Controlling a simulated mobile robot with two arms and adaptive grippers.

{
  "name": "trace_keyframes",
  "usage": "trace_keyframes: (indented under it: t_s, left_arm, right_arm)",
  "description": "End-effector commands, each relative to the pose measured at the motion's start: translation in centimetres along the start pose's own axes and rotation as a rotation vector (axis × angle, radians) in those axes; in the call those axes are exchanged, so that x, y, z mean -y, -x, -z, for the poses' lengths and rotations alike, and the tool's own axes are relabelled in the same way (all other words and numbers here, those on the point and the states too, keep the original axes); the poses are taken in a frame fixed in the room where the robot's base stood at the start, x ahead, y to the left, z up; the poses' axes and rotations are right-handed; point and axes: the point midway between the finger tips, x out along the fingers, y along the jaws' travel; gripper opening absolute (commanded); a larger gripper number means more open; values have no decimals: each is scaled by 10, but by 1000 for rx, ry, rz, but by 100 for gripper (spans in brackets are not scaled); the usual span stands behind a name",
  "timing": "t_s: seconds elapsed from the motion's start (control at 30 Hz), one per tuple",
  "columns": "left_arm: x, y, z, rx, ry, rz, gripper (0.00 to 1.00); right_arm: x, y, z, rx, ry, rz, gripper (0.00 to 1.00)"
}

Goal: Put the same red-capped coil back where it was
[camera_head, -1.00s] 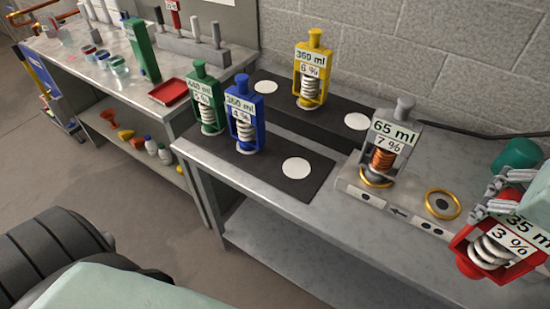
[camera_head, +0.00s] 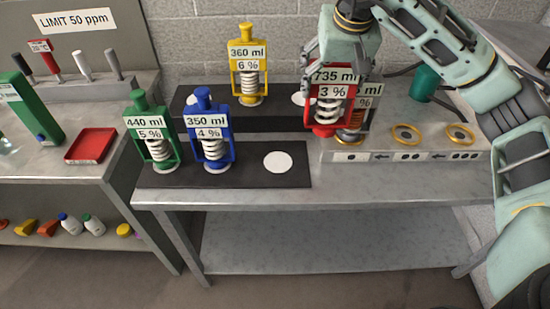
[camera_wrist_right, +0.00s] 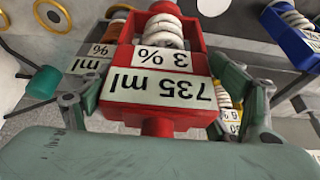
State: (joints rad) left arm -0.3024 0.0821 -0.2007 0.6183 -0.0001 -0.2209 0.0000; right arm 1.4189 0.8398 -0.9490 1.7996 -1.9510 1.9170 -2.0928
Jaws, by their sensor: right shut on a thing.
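My right gripper (camera_head: 335,62) is shut on the red-capped coil (camera_head: 326,114), labelled 735 ml and 3 %. It holds the coil upright in front of the grey-capped coil (camera_head: 366,102), which is mostly hidden. In the right wrist view the red coil (camera_wrist_right: 155,60) sits between the two fingers (camera_wrist_right: 160,100). An empty white disc (camera_head: 278,162) lies on the front black mat (camera_head: 240,179). Another white disc (camera_head: 303,99) shows on the raised rear black mat (camera_head: 285,120), partly hidden by the gripper and red coil. My left gripper is out of view.
The green (camera_head: 152,135) and blue (camera_head: 210,138) coils stand on the front mat. The yellow coil (camera_head: 248,70) stands on the rear mat. The grey stand (camera_head: 460,143) has two bare gold rings. A red tray (camera_head: 91,146) lies on the left bench.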

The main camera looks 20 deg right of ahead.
Motion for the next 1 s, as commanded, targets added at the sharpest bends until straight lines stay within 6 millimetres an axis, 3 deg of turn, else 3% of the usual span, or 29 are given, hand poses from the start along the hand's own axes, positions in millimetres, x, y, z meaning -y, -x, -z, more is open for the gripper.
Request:
trace_keyframes:
  t_s: [0.2,0.4,0.6,0.83,1.0]
  left_arm:
    - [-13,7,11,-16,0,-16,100]
    - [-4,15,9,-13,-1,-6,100]
    - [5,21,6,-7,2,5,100]
    - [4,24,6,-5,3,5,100]
    - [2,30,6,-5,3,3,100]
  right_arm:
    - [30,-15,-5,3,9,4,18]
    - [74,-38,-17,3,8,6,18]
    - [105,-56,-25,1,4,4,18]
    - [114,-66,-30,1,3,2,18]
    - [114,-87,-39,3,2,2,18]
